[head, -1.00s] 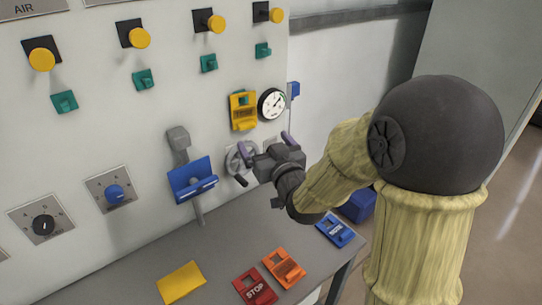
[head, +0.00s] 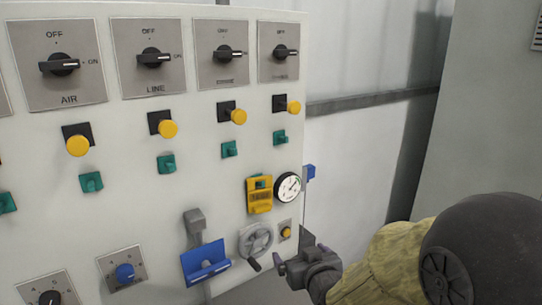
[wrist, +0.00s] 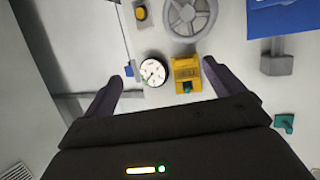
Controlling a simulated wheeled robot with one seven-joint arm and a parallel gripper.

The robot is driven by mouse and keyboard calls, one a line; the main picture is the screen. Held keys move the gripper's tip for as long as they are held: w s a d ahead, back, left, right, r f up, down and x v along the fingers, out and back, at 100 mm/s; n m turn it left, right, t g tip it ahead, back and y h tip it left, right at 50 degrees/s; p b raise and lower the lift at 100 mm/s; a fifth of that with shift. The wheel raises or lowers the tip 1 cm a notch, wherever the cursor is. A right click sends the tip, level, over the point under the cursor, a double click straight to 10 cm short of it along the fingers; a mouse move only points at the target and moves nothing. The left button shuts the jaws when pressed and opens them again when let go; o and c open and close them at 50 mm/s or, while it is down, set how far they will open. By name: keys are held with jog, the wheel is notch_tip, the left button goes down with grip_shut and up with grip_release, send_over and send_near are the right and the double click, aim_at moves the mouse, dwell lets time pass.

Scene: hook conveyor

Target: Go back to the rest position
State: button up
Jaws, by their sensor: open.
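My gripper (head: 302,254) is in the lower right of the head view, in front of the white control panel (head: 140,215), to the right of the grey handwheel (head: 256,241). In the wrist view my gripper (wrist: 162,95) has its two dark purple fingers spread wide, with nothing between them that it holds. Beyond the fingertips, the wrist view shows the round gauge (wrist: 153,71), the yellow tag (wrist: 186,75) on the panel and the handwheel (wrist: 190,16).
A blue holder (head: 205,263) hangs on a grey lever left of the handwheel. Several rotary switches, such as the AIR switch (head: 59,65), yellow buttons (head: 168,129) and green hooks (head: 166,163) project from the panel. A grey rail (head: 370,101) crosses the wall to the right.

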jog(key=s+d+f+m+g+h+p, duration=0.1)
jog(key=s+d+g, duration=0.3)
jog(key=s, duration=0.4)
jog(key=s+d+f+m+g+h+p, duration=0.1)
jog(key=s+d+f+g+h+p, duration=0.1)
jog(key=s+g, duration=0.5)
jog(key=shift+s+d+f+m+p, duration=0.5)
jog(key=shift+d+p, duration=0.35)
jog(key=shift+p, duration=0.4)
dwell(0.8)
